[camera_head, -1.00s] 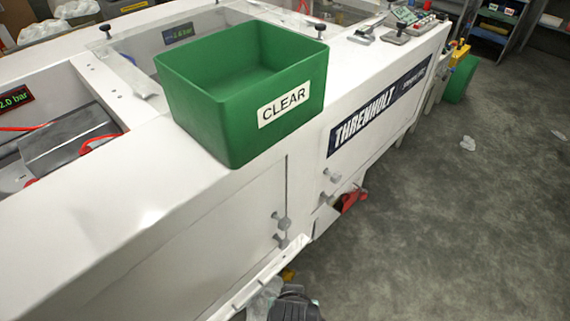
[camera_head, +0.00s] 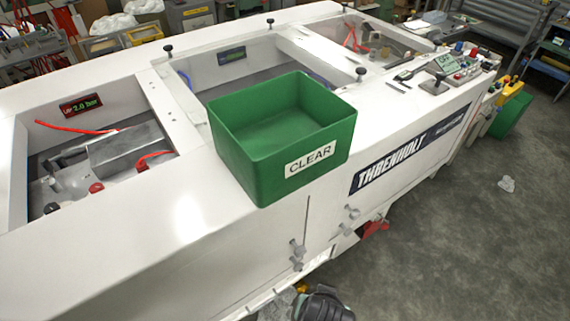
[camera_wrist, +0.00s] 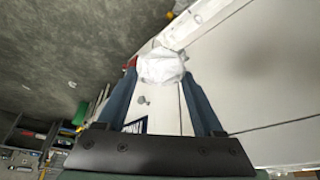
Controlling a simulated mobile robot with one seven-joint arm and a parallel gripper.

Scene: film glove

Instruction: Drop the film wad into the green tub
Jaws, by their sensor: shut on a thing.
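The green tub (camera_head: 237,165), labelled CLEAR, stands upright on the white machine's top near its front edge. Its visible inside looks empty; part of its near inner floor is hidden by the front wall. In the wrist view my gripper (camera_wrist: 160,76) is shut on the film wad (camera_wrist: 160,64), a crumpled whitish bundle between the two dark fingertips. In the head view a dark part of my arm shows at the bottom edge, below and in front of the tub. The wad is apart from the tub.
The white machine (camera_head: 120,250) fills the middle, with open bays behind and left of the tub. Black knobs (camera_head: 361,73) stand up along its top. Small knobs (camera_head: 297,252) stick out of its front.

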